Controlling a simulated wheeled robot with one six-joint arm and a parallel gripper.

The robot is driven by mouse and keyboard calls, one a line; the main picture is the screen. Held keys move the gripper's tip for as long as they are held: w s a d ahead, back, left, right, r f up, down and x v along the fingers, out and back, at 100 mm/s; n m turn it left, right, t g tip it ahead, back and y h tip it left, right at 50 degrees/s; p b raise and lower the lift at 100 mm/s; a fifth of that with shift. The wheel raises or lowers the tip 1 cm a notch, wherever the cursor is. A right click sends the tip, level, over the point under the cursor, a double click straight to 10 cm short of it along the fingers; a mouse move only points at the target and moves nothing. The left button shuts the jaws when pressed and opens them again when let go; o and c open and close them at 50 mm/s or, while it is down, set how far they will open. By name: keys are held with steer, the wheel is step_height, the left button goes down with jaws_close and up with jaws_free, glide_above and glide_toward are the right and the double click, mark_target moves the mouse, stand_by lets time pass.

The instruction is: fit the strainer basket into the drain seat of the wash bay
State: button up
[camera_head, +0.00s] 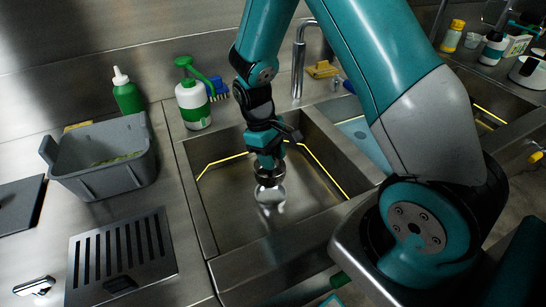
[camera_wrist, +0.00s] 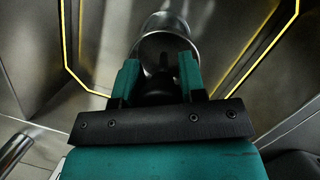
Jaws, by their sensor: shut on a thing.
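My gripper (camera_head: 267,160) points down into the left basin of the wash bay (camera_head: 222,205). It is shut on the strainer basket (camera_head: 268,179), a small round metal cup with a dark grip. In the wrist view, the teal fingers of my gripper (camera_wrist: 158,78) stand on both sides of the dark grip, with the basket's shiny rim (camera_wrist: 150,48) just beyond. The drain seat (camera_head: 271,196) is a bright round ring in the basin floor, just below the basket in the head view. The basket hides part of it. I cannot tell how large the gap is.
A yellow line runs around the basin walls. A faucet (camera_head: 298,62) stands behind the basin. A green-and-white bottle (camera_head: 193,107), a green squeeze bottle (camera_head: 127,95) and a grey tub (camera_head: 103,165) stand to the left. A second basin (camera_head: 362,137) lies to the right.

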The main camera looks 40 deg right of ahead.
mark_target(273, 174)
steer(key=shift+r, duration=0.1)
steer(key=shift+f, duration=0.2)
steer(key=shift+f+b, duration=1.65)
steer(key=shift+f, duration=1.1)
steer(key=shift+p, duration=0.55)
steer(key=shift+f+b, duration=0.9)
steer(key=shift+f, duration=0.45)
steer(key=o, duration=1.1)
steer(key=shift+r, duration=0.1)
